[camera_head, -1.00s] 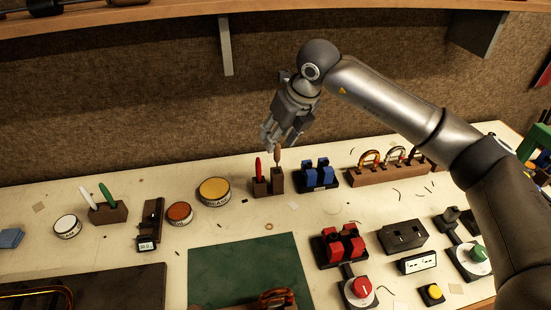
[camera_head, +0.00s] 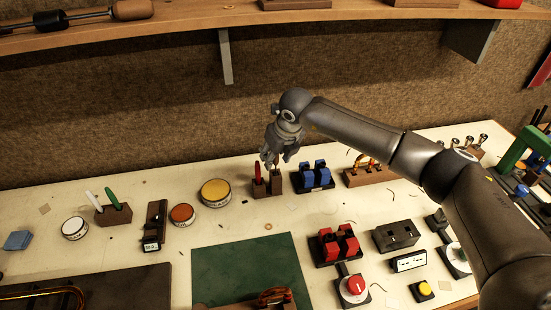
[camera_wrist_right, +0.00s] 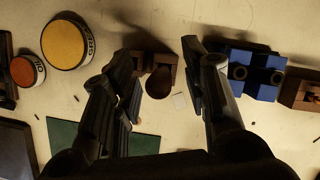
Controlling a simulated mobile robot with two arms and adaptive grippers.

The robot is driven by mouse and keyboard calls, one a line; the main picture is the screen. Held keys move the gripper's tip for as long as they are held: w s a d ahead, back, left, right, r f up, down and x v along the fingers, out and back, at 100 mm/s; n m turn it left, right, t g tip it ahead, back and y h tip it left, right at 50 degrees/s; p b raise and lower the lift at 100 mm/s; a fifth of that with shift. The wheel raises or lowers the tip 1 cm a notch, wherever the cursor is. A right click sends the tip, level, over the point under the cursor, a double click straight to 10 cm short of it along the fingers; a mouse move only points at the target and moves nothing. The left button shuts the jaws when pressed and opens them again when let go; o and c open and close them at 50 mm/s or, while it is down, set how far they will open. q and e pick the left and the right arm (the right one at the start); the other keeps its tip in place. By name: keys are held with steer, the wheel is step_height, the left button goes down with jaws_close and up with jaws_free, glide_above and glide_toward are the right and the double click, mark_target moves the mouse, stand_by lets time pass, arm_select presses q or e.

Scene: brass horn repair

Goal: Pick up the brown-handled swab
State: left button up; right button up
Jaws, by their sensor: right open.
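The brown-handled swab (camera_head: 276,163) stands upright in a small dark wooden holder (camera_head: 276,184) near the back of the bench. In the right wrist view its rounded brown handle end (camera_wrist_right: 160,82) shows between my fingers. My right gripper (camera_head: 279,157) points down over the swab. It is open, with one finger on each side of the handle; in the right wrist view (camera_wrist_right: 158,72) gaps show on both sides. A red-handled tool (camera_head: 257,172) stands in the holder just left of it. My left gripper is not in view.
Blue blocks (camera_head: 313,177) stand close to the right of the holder. A yellow-lidded tin (camera_head: 215,190) and an orange-lidded tin (camera_head: 183,213) are to the left. A green mat (camera_head: 245,270) lies in front. The shelf (camera_head: 190,22) overhangs the back.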

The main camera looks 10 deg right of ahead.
steer(key=shift+w+f, duration=0.1)
steer(key=shift+f, duration=0.1)
jaws_close()
steer(key=shift+r, duration=0.2)
step_height(320, 180, up, 10)
steer(key=b, duration=0.3)
steer(key=shift+f+b, duration=0.2)
steer(key=shift+b, duration=0.2)
steer(key=shift+r, duration=0.2)
